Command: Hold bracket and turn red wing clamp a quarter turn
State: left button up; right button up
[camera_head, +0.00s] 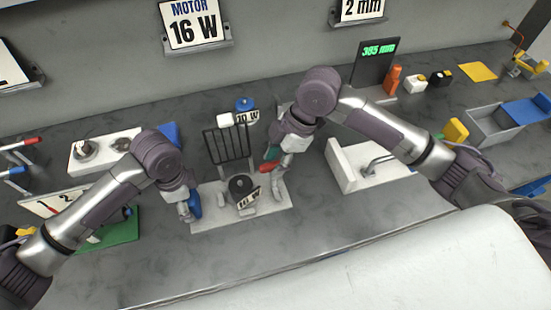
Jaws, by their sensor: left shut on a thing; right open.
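A white base plate (215,215) on the bench carries a dark round motor (240,185) with a small label card (247,201) in front of it. I cannot make out the bracket's outline around the motor. A red wing clamp (268,166) shows at the motor's right, partly beside my gripper. My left gripper (187,212) is shut at the plate's left edge on a blue grip (195,203); its fingers partly hide it. My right gripper (277,183) is open, pointing down close to the red clamp. Whether it touches the clamp cannot be told.
A black wire rack (229,146) stands behind the motor. A white fixture (343,168) is right of my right gripper. A white block with metal knobs (103,150) and a green board (118,231) lie left. The front middle of the bench (290,240) is clear.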

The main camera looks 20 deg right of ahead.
pick_arm(q)
jog(key=shift+s+f, duration=0.25)
jog(key=shift+f, duration=0.1)
pick_arm(e)
grip_shut()
jog(key=shift+m, duration=0.3)
jog(key=m+t, duration=0.1)
jog(key=m, duration=0.2)
jog(key=shift+s+t, duration=0.15)
jog(key=shift+t, duration=0.15)
jog(key=m, duration=0.2)
jog(key=m+t+h, duration=0.1)
jog(key=m, duration=0.2)
jog(key=shift+s+a+t, duration=0.1)
jog(key=shift+t, duration=0.2)
jog(key=m, duration=0.2)
jog(key=m+t+h, duration=0.1)
jog(key=m, duration=0.1)
jog(key=shift+a+h, duration=0.1)
jog(key=shift+h, duration=0.2)
jog(key=shift+m+h, duration=0.7)
jog(key=shift+m, duration=1.3)
